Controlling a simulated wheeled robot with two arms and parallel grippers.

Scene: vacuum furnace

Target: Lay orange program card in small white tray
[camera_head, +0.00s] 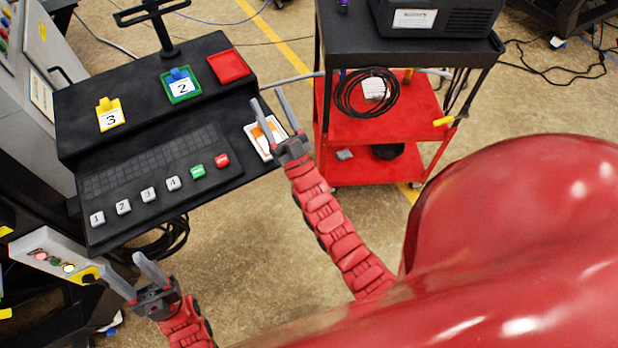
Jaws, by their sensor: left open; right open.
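The orange program card (257,133) lies in the small white tray (251,127) at the right end of the black control console. My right gripper (269,97) is over the tray, open, with nothing between its fingers. One finger crosses in front of the card and hides part of it. I cannot tell whether that finger touches the card or tray. My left gripper (122,262) is open and empty at the lower left, in front of the console.
The black console (130,84) holds a yellow card marked 3 (110,118), a blue card marked 2 (181,86) in a green holder, an empty-looking red holder (229,66) and several buttons. A red cart (420,112) stands right of the console. Cables lie on the floor.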

